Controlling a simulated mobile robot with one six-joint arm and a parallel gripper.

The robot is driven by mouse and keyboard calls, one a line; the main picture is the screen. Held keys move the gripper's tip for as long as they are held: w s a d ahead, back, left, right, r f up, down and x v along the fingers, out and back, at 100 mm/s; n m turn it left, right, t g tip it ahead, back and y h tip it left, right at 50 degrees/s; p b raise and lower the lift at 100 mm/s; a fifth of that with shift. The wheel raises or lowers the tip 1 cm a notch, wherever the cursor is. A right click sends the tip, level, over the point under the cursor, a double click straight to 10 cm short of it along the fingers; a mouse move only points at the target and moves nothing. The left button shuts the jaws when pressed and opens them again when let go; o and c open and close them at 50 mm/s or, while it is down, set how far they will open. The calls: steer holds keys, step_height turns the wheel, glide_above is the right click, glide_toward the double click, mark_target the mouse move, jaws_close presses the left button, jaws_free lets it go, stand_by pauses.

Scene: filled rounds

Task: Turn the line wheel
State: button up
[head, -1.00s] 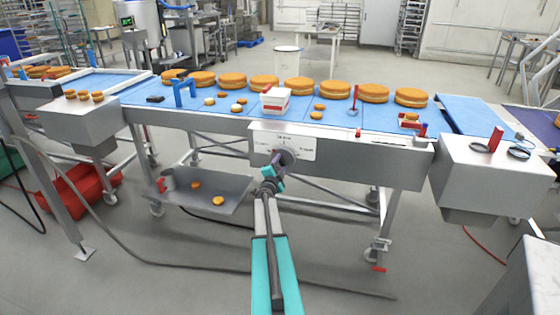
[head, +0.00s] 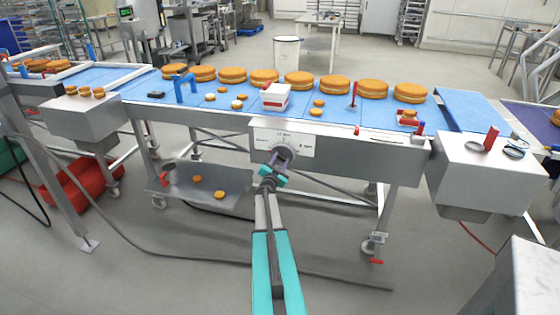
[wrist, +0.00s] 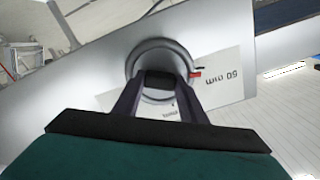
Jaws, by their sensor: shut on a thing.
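The line wheel (head: 283,154) is a round grey knob on the front face of the conveyor, in front of a white label plate (head: 300,143). In the wrist view the wheel (wrist: 160,46) is a dark grey ring with a small red mark at its right edge. My gripper (head: 276,167) reaches up to the wheel from below. In the wrist view the two dark fingers of my gripper (wrist: 158,85) are shut on a dark part at the wheel's middle. The fingers hide the lower part of the wheel. The plate's print is mostly too small to read.
The blue conveyor belt (head: 335,112) carries several round cakes (head: 299,80) and a white-and-red tub (head: 275,97). A metal tray (head: 210,188) with small cakes hangs below on the left. A red crate (head: 78,186) lies on the floor. A hose crosses the floor.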

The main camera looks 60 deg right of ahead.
steer(key=shift+s+d+r, duration=0.1)
steer(key=shift+s+d, duration=0.05)
steer(key=shift+s, duration=0.05)
steer(key=o, duration=1.1)
steer(key=shift+c, duration=0.2)
steer(key=shift+w, duration=0.1)
steer(key=shift+a, duration=0.2)
steer(key=b+v, duration=0.2)
steer(key=v, duration=1.1)
steer(key=shift+a+b, duration=0.25)
steer(key=shift+b, duration=0.15)
